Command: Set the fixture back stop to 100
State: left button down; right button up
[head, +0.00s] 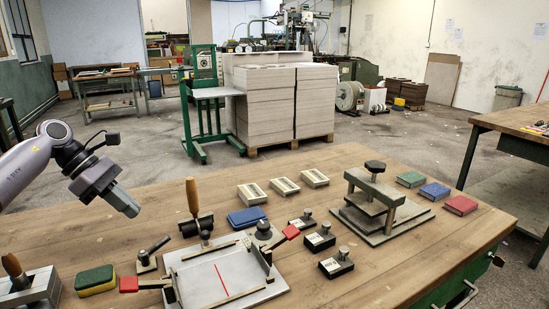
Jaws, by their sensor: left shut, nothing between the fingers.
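The fixture (213,262) is a pale metal plate with a red line on it, on the wooden bench in the lower middle. Red-handled levers stand at its left (128,284) and right (291,232) sides. A black round knob (264,229) sits at its back right. I cannot make out a scale or a stop setting. Three dark blocks with knobs and pale labels (320,238) stand to its right; the labels are too small to read. My left gripper (127,206) is shut and empty, in the air left of and behind the fixture. My right gripper is out of view.
A wooden-handled tool (193,205), a black lever (149,254) and a blue pad (246,217) stand close behind the fixture. A green-and-yellow sponge (95,280) lies left. A press (373,205) and coloured books (434,192) are right. The bench's left back area is clear.

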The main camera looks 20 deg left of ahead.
aim_at(207, 246)
jog(key=k+l, duration=0.35)
jog(key=l, duration=0.15)
jog(key=k+l, duration=0.4)
jog(key=l, duration=0.1)
